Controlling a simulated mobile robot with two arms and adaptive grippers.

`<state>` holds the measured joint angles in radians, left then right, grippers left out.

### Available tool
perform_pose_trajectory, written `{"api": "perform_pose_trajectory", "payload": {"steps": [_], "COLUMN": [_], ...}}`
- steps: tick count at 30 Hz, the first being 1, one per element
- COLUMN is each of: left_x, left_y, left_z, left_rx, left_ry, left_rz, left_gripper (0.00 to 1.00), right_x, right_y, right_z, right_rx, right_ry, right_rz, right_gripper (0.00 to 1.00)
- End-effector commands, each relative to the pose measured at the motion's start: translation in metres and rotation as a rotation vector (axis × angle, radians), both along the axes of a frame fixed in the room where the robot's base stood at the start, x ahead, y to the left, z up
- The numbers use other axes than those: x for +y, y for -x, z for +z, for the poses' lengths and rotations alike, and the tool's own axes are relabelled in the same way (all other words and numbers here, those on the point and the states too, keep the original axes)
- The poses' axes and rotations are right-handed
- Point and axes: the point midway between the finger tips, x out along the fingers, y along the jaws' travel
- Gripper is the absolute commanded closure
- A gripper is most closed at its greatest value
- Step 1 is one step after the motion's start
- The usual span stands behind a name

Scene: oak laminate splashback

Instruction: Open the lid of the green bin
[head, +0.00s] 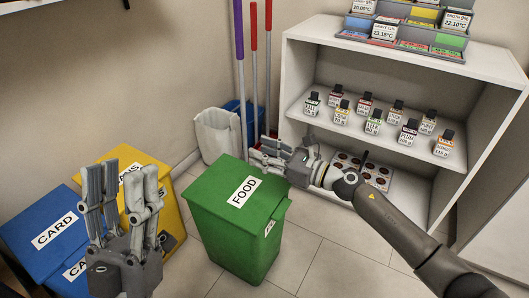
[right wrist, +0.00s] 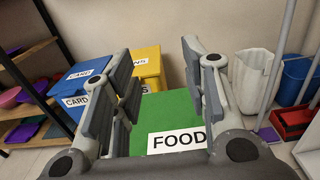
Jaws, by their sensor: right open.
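The green bin (head: 237,226) stands on the tiled floor in the middle of the head view. Its flat green lid (head: 222,184) lies closed on top and bears a white FOOD label. The lid (right wrist: 176,106) also shows in the right wrist view, beyond and between the fingers. My right gripper (head: 262,153) is open and empty, over the lid's far right edge; I cannot tell whether it touches. In the right wrist view its fingers (right wrist: 160,85) stand wide apart. My left gripper (head: 121,180) is open and empty, left of the green bin, with fingers pointing up.
A blue CARD bin (head: 35,228) and a yellow bin (head: 172,205) stand left of the green bin. Behind are a white waste bin (head: 217,136) and several upright poles (head: 254,70). A white shelf unit (head: 297,88) with small bottles stands right. Floor is clear at front right.

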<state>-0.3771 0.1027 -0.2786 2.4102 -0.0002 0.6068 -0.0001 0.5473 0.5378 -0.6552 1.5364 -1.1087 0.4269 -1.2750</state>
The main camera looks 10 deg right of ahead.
Motion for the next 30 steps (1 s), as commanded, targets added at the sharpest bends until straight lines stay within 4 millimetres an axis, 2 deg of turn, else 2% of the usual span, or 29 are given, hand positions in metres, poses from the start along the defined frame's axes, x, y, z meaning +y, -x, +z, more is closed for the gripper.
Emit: {"api": "perform_pose_trajectory", "payload": {"steps": [1,8,19,30], "left_x": [0.0000,-0.0001,-0.0001,-0.0001], "left_y": [-0.0001,-0.0002,-0.0002,-0.0003], "left_z": [0.0000,-0.0001,-0.0002,-0.0003], "left_rx": [0.000,0.001,0.001,0.001], "left_ry": [0.000,0.000,0.000,0.000], "left_rz": [0.000,0.000,0.000,0.000], "left_gripper": [0.60,0.60,0.60,0.60], "right_x": [-0.0001,-0.0002,-0.0001,-0.0001], "right_y": [0.0001,0.0000,0.0000,0.0000], "right_z": [-0.0001,-0.0002,-0.0001,-0.0001], "right_rx": [0.000,0.000,0.000,0.000], "right_ry": [0.000,0.000,0.000,0.000], "right_rz": [0.000,0.000,0.000,0.000], "right_gripper": [0.69,0.99,1.00,0.53]}}
